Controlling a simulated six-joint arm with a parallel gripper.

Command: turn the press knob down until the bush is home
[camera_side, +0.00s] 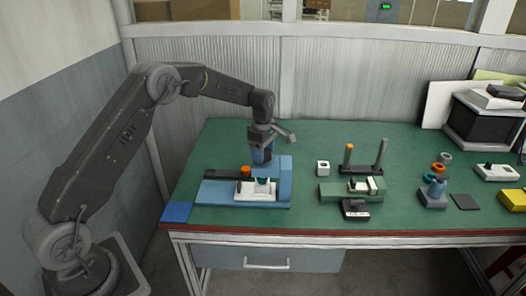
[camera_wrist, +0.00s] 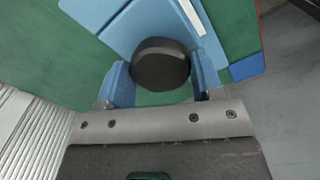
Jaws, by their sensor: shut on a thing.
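The press is a blue stand with a base (camera_side: 217,191) and a raised blue part (camera_side: 284,175) at its right, on the left half of the bench. A white block (camera_side: 255,194) sits on it with a small teal piece (camera_side: 262,182) at its top; I cannot tell if that is the bush. My gripper (camera_side: 262,158) points down above the teal piece. In the wrist view, the blue fingers of my gripper (camera_wrist: 162,88) are on either side of a dark round knob (camera_wrist: 160,64), shut on it. The side view does not show the knob clearly.
An orange-topped piece (camera_side: 246,171) stands close behind the white block.

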